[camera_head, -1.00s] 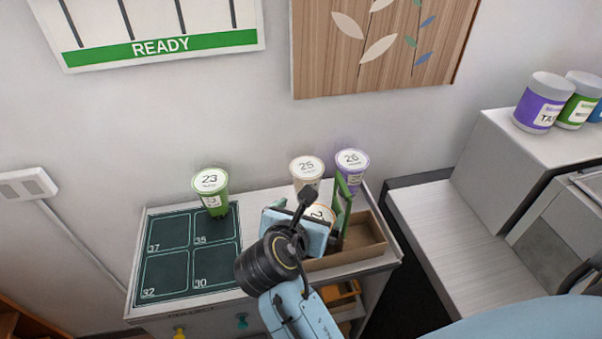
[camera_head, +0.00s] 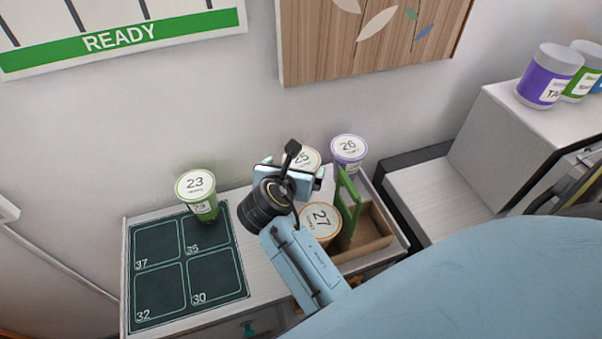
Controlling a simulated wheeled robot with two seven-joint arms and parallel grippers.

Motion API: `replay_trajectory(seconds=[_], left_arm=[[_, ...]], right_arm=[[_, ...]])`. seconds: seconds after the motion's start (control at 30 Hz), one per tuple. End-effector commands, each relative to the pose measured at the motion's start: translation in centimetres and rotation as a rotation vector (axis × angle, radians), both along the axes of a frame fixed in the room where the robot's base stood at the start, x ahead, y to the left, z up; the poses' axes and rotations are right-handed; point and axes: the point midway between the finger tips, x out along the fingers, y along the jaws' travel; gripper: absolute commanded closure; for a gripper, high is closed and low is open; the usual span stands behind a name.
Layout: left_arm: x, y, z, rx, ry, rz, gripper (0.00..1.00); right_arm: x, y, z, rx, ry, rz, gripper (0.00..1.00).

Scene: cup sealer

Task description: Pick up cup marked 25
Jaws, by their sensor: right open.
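The cup marked 25 (camera_head: 310,157) has a white lid and stands near the wall at the back of the counter. My right gripper (camera_head: 291,172) is in front of it and hides most of its body and part of its lid. The right gripper is open. Its fingertips are hard to make out behind the dark wrist camera, and I cannot tell whether they touch the cup. My left gripper is not in view.
The purple cup 26 (camera_head: 348,150) stands close on the right. Cup 27 (camera_head: 320,219) is in front, at the wooden carrier (camera_head: 375,229) with a green handle (camera_head: 348,200).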

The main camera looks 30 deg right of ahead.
Motion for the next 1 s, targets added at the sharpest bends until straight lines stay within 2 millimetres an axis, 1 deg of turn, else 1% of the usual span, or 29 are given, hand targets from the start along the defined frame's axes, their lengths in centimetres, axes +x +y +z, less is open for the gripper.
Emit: replay_trajectory(seconds=[0.13,0.2,0.27,0.43,0.7,0.83,1.0], left_arm=[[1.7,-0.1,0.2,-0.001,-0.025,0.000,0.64],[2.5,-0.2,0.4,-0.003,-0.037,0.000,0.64],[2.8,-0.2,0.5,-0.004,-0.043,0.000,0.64],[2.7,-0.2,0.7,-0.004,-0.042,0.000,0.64],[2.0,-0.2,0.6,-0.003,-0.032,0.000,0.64],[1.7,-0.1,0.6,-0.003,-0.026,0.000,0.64],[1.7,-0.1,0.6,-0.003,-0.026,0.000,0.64]], right_arm=[[0.6,-0.8,-0.7,-0.002,0.000,0.000,0.00],[1.1,-1.5,-1.4,-0.004,0.002,-0.001,0.00],[1.5,-2.0,-2.1,-0.002,0.002,-0.001,0.00],[2.7,-3.2,-3.0,-0.002,0.000,0.000,0.00],[2.8,-3.4,-3.2,-0.001,-0.001,0.000,0.00],[2.8,-3.4,-3.2,-0.001,-0.001,0.000,0.17],[2.8,-3.4,-3.2,0.000,0.000,0.000,0.39]])
